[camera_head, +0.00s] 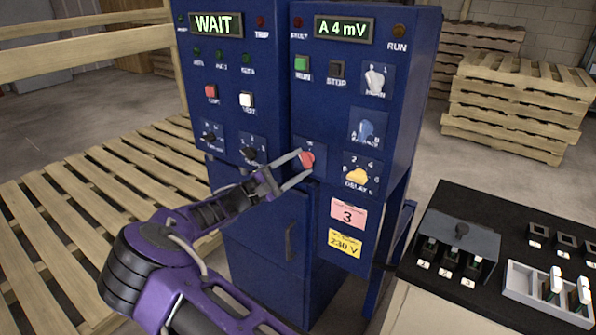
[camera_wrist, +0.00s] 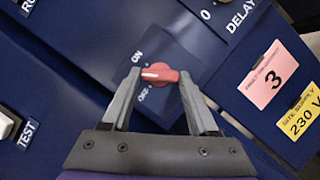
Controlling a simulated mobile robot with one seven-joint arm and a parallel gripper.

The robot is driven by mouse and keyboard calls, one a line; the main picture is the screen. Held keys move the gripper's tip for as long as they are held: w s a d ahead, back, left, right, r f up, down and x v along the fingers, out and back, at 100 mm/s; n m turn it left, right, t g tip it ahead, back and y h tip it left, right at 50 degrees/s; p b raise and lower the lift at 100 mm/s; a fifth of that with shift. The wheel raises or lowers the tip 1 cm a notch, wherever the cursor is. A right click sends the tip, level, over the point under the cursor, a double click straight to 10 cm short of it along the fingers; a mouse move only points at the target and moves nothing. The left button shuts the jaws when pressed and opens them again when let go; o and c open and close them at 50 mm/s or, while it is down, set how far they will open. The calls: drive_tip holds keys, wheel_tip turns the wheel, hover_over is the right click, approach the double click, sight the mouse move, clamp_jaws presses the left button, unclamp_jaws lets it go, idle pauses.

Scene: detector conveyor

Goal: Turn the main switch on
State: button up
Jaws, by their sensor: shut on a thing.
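The main switch is a small red rotary knob (camera_head: 307,158) on the front of the right blue cabinet. In the wrist view the red knob (camera_wrist: 160,74) has a white mark at its left end, between the ON and OFF labels. Its exact position is hard to tell. My gripper (camera_head: 301,163) reaches it from the lower left. In the wrist view its two fingers (camera_wrist: 159,76) stand at either end of the knob, shut on it. The knob's ends are partly hidden by the fingertips.
Above the switch are a green RUN button (camera_head: 302,64), a grey knob (camera_head: 375,79) and a blue knob (camera_head: 367,130). A yellow DELAY knob (camera_head: 356,175) is close at the right. A black-topped bench (camera_head: 487,298) stands right; pallets (camera_head: 70,235) lie left.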

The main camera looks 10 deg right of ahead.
drive_tip(key=m+g+b, duration=0.1)
drive_tip(key=m, duration=0.3)
drive_tip(key=shift+y+b, duration=0.3)
drive_tip(key=shift+b, duration=0.1)
drive_tip(key=shift+r+m+g+y+b, duration=0.15)
drive_tip(key=shift+m+g+y+b, duration=0.5)
drive_tip(key=shift+m, duration=0.75)
drive_tip(key=o, duration=1.4)
drive_tip(key=shift+r, duration=0.1)
drive_tip(key=shift+a, duration=0.1)
drive_tip(key=v, duration=1.7)
drive_tip(key=shift+s+a+p, duration=0.1)
drive_tip(key=shift+a+p, duration=0.05)
drive_tip(key=shift+p, duration=0.25)
